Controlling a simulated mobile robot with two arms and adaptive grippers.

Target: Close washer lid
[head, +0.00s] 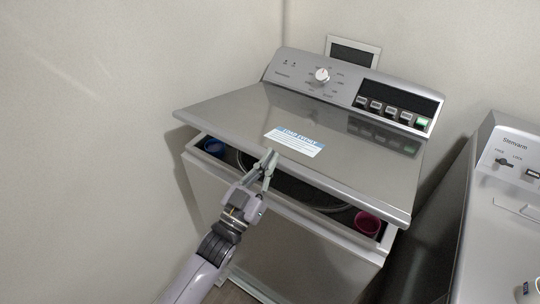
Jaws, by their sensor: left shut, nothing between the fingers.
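The washer lid (230,115) is a grey metal panel with a blue and white label. It is tilted slightly up, with its front edge apart from the washer body (300,232) and a dark gap below it. My left gripper (270,156) is shut and empty at the middle of the lid's front edge, its fingertips over the gap. Whether the fingers touch the lid I cannot tell. My right gripper is not in view.
A blue cup (214,146) and a pink cup (367,223) show in the gap under the lid. The control panel (350,88) stands behind the lid. A second appliance (505,225) stands on the right. A wall is on the left.

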